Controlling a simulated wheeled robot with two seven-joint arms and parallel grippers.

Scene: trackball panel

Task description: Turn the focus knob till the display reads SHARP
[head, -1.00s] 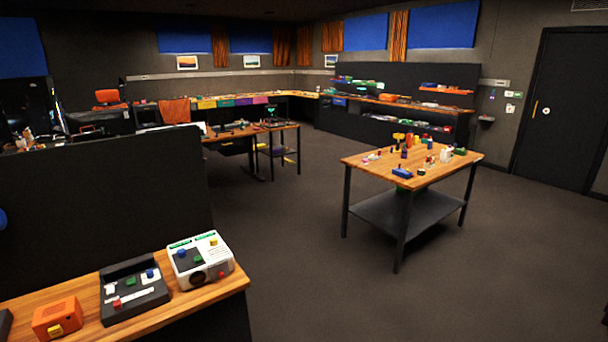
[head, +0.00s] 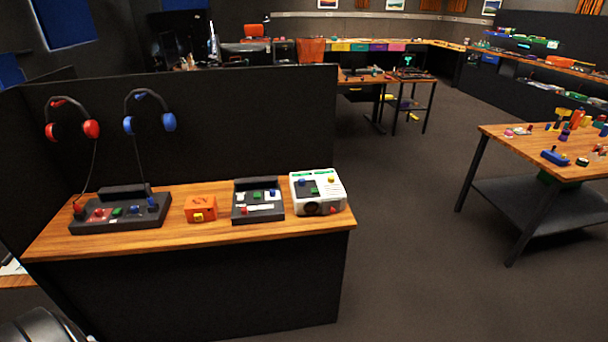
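No focus knob or readable SHARP display can be made out at this distance. A white device (head: 317,192) stands at the right end of a wooden counter, with green strips on top, coloured controls and a dark round part (head: 312,208) on its front. Left of it is a black panel (head: 257,201) with small coloured controls. Further left are an orange box (head: 201,208) with a yellow part and a wide black console (head: 120,209) with coloured knobs. Which of these bears the focus knob I cannot tell. Neither of my grippers is in view.
The wooden counter (head: 240,238) backs onto a black partition (head: 240,125) where red headphones (head: 72,122) and blue headphones (head: 150,115) hang. A wooden table (head: 530,150) with small objects stands at right. Open floor (head: 420,240) lies between.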

